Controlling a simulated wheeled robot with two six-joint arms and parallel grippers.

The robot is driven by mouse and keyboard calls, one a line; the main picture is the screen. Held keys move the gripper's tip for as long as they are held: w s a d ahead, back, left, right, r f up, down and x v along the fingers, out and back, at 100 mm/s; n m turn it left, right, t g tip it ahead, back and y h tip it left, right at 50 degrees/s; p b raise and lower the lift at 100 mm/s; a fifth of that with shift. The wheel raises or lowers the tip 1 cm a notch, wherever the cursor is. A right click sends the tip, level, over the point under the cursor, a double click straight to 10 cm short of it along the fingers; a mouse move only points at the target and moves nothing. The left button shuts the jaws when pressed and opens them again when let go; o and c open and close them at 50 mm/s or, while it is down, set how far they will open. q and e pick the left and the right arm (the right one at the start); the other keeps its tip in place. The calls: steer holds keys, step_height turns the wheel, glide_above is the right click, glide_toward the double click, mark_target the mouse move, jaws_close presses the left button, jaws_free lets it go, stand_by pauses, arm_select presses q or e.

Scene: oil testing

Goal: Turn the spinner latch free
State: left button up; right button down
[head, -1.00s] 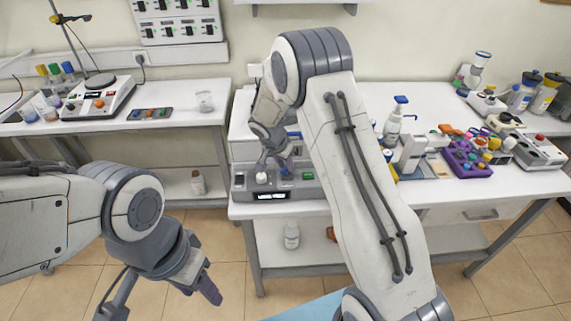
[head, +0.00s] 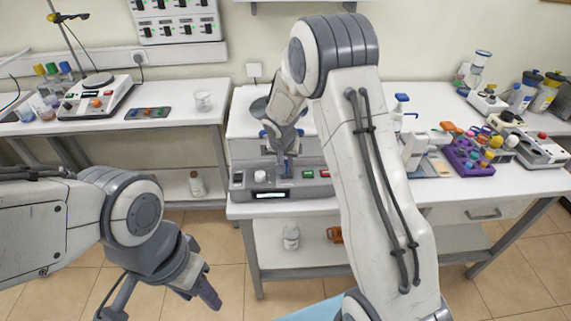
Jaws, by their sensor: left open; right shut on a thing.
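The spinner is a white box-shaped machine (head: 244,122) with a grey front panel (head: 240,182) on the middle table. Its panel has a white knob (head: 260,176), a lit display and green and red buttons. A small blue latch (head: 288,168) stands at the panel's top edge, left of the green button. My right gripper (head: 286,158) reaches down over the spinner's front and is shut on the latch, which is mostly hidden by the fingers. My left gripper (head: 198,294) is open and empty, low in front of the left table, away from the spinner.
My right arm hides part of the middle table. Open floor lies in front.

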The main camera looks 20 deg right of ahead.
steer(key=shift+r+n+y+p, duration=0.15)
steer(key=shift+n+y+p, duration=0.15)
steer(key=shift+n+p, duration=0.65)
steer(key=shift+d+n+p, duration=0.1)
steer(key=shift+n+p, duration=0.35)
steer(key=c, duration=0.8)
jaws_free()
steer(key=shift+s, duration=0.1)
steer(key=v, duration=1)
steer(key=shift+s+b, duration=0.2)
steer(key=shift+b, duration=0.2)
steer(key=shift+d, duration=0.15)
